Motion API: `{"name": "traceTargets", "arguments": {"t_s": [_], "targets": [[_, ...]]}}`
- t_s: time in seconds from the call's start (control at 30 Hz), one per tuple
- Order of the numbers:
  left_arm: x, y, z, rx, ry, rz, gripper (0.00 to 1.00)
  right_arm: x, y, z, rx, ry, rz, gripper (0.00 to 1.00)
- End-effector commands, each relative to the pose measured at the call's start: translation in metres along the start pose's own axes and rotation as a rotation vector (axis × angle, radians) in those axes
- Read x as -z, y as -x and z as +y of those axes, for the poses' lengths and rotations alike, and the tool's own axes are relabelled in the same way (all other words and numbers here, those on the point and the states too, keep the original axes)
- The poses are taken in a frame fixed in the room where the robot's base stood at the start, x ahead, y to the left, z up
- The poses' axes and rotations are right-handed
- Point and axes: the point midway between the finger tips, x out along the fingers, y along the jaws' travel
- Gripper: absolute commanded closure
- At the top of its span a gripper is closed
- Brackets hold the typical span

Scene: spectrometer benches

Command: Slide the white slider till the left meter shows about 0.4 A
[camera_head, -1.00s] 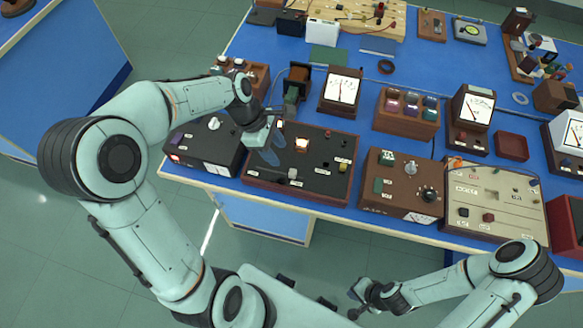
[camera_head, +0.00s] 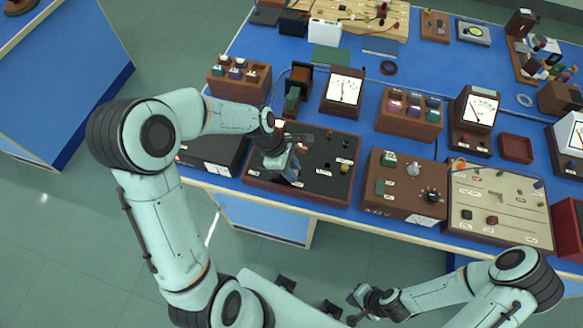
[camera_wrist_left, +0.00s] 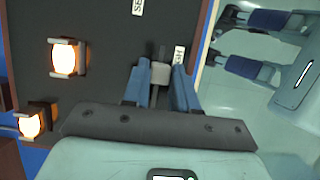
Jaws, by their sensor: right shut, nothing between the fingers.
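The white slider (camera_wrist_left: 160,73) shows in the left wrist view as a small pale block between my left gripper's two blue fingertips. It stands on a dark panel in a reddish-brown frame (camera_head: 330,199). In the head view my left gripper (camera_head: 291,175) hides the slider. My left gripper also shows in the left wrist view (camera_wrist_left: 161,86); its fingers are apart, one on each side of the slider, and contact is unclear. The left meter (camera_head: 344,90) has a white face with a needle; its reading is too small to tell. My right gripper (camera_head: 357,306) is shut and empty in front of the bench.
Two lit lamps (camera_wrist_left: 64,59) (camera_wrist_left: 30,124) glow in the left wrist view. A second meter (camera_head: 480,107) stands right of the left one. A brown box with knobs (camera_head: 400,205) and a beige panel (camera_head: 510,228) sit to the right of the dark panel.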

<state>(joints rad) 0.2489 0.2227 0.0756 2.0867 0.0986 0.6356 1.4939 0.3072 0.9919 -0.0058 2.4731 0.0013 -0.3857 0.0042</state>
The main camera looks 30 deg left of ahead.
Motion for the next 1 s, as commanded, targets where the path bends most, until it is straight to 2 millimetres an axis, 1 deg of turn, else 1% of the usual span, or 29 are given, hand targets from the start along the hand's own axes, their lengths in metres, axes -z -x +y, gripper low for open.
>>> {"name": "traceTargets", "arguments": {"t_s": [0.03,0.07,0.37,0.57,0.6,0.67,1.0], "targets": [[0.0,0.0002,0.0,0.0,0.0,0.0,0.9,0.0,0.0,0.0,0.0,0.0,0.0,1.0],[-0.0001,0.0002,0.0001,0.0,0.0,0.0,1.0,0.0,0.0,0.0,0.0,0.0,0.0,1.0],[-0.0032,0.0003,0.0002,0.0,0.0,-0.001,1.0,0.0027,0.0049,-0.0027,0.001,0.001,0.004,1.0],[-0.0024,-0.0004,0.0001,-0.001,0.0,-0.001,1.0,0.0021,0.0039,-0.0021,0.001,0.001,0.003,1.0],[-0.0024,-0.0004,0.0002,-0.001,0.0,-0.001,0.7,0.0021,0.0039,-0.0021,0.001,0.001,0.003,1.0],[-0.0023,-0.0004,0.0002,-0.001,0.0,-0.001,0.51,0.0021,0.0039,-0.0021,0.001,0.001,0.003,1.0],[-0.0021,0.002,0.0004,-0.002,0.0,0.0,0.51,0.0023,0.0042,-0.0023,0.001,0.001,0.003,1.0]]}}
